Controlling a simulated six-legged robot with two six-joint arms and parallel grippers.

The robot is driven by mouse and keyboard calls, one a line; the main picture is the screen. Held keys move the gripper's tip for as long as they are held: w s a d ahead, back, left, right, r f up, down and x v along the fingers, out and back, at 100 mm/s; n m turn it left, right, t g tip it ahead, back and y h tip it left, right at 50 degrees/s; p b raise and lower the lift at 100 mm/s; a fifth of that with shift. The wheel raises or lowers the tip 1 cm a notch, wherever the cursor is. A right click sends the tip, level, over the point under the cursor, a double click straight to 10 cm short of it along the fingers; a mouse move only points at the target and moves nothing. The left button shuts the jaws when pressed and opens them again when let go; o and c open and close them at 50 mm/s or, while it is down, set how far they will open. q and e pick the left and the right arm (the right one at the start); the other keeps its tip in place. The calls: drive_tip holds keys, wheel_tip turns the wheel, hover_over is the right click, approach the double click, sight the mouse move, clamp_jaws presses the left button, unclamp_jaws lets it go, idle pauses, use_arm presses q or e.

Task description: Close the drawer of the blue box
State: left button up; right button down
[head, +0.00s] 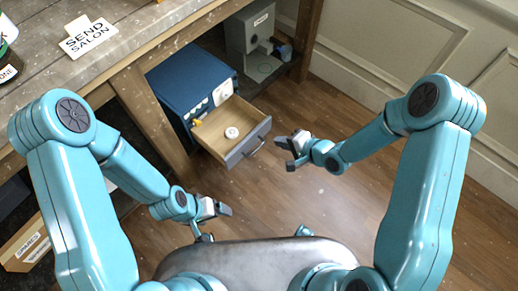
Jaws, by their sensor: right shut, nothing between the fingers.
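The blue box (188,75) stands under the table at the upper middle of the head view. Its drawer (264,127) is pulled out toward the lower right, with a grey front and a handle (254,147). A white round thing (231,132) and a small yellow thing (197,122) lie inside the drawer. My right gripper (287,152) is just right of the drawer front, apart from it, shut and empty. My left gripper (222,210) is below the drawer, near my body; its fingers are too small to tell open or shut.
The table (120,55) overhangs the box, and its wooden leg (152,122) stands left of it. A grey machine (250,38) stands behind. A cardboard box (25,245) is at lower left. Floor (330,205) to the right is clear.

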drive_tip(key=w+d+f+b, duration=0.2)
drive_tip(key=w+f+b, duration=0.1)
drive_tip(key=f+b, duration=0.95)
drive_tip(key=b, duration=0.4)
approach(253, 136)
drive_tip(key=shift+n+t, duration=0.3)
drive_tip(key=shift+t, duration=0.1)
drive_tip(key=a+f, duration=0.1)
drive_tip(key=w+a+f, duration=0.1)
drive_tip(key=f, duration=0.1)
drive_tip(key=w+a+f, duration=0.1)
drive_tip(key=shift+w+f, duration=0.25)
drive_tip(key=shift+w+a, duration=0.25)
use_arm(q)
wheel_tip(253, 136, down, 20)
drive_tip(key=w+a, duration=0.1)
drive_tip(key=w, duration=0.1)
drive_tip(key=shift+t, duration=0.4)
use_arm(e)
drive_tip(key=shift+w+a+r, duration=0.15)
drive_tip(key=shift+w+a, duration=0.05)
use_arm(q)
drive_tip(key=shift+w+a+r, duration=0.15)
drive_tip(key=shift+a+r, duration=0.05)
use_arm(e)
drive_tip(key=shift+w+a, duration=0.1)
